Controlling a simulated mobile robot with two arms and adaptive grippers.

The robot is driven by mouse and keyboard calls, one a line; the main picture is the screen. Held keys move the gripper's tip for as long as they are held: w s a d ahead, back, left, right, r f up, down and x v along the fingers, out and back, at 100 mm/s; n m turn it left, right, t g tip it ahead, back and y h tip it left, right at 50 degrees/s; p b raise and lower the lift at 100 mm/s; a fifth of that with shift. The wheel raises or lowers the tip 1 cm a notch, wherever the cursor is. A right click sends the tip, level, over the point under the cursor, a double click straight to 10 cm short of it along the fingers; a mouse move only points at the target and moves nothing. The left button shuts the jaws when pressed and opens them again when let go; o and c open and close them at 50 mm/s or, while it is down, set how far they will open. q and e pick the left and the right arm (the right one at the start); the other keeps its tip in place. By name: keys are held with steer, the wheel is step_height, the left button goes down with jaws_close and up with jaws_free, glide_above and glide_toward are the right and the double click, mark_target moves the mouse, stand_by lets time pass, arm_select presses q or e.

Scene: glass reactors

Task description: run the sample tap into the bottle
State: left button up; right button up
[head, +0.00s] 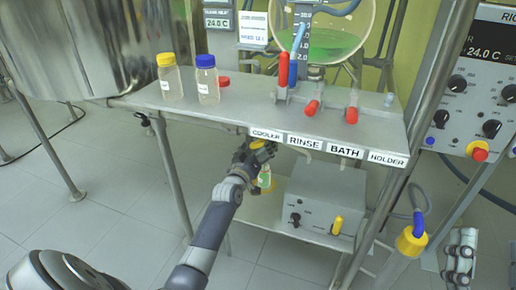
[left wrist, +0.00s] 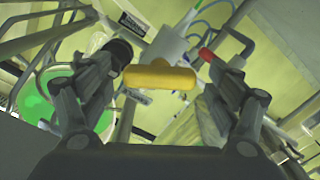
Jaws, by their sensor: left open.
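The yellow tap handle (head: 257,144) is under the shelf's front edge, close to the COOLER label. My left gripper (head: 250,155) reaches up to it from below. In the left wrist view the yellow handle (left wrist: 159,78) lies crosswise between the two spread fingers of my left gripper (left wrist: 165,75). The gripper is open and I see no clear grip on the handle. A small bottle (head: 265,179) stands below the tap on the lower shelf, partly hidden by my gripper. A grey jointed part at the lower right (head: 460,256) may be my right gripper; its jaws are unclear.
A grey control box (head: 320,205) stands right of the small bottle. Table legs flank the space below.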

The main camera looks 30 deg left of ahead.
arm_select(q)
steer(key=shift+c, duration=0.3)
steer(key=c, duration=1)
arm_select(e)
steer(key=shift+w, duration=0.1)
arm_select(q)
steer(key=m+p, duration=0.2)
steer(key=shift+r+m, duration=0.1)
steer(key=shift+m, duration=0.2)
steer(key=m+p, duration=0.2)
steer(key=m, duration=0.1)
steer(key=shift+p, duration=0.3)
steer(key=shift+m, duration=0.3)
arm_select(e)
steer(key=d+f+g+h, duration=0.1)
steer(key=f+g+h, duration=0.1)
steer(key=f+g, duration=0.4)
steer(key=s+d+f+g+h, duration=0.1)
steer(key=f+g, duration=0.5)
steer(key=f, duration=0.9)
steer(key=shift+s+d+f+m+g+h, duration=0.2)
steer(key=shift+d+m+g+h, duration=0.1)
steer(key=shift+d+h, duration=0.35)
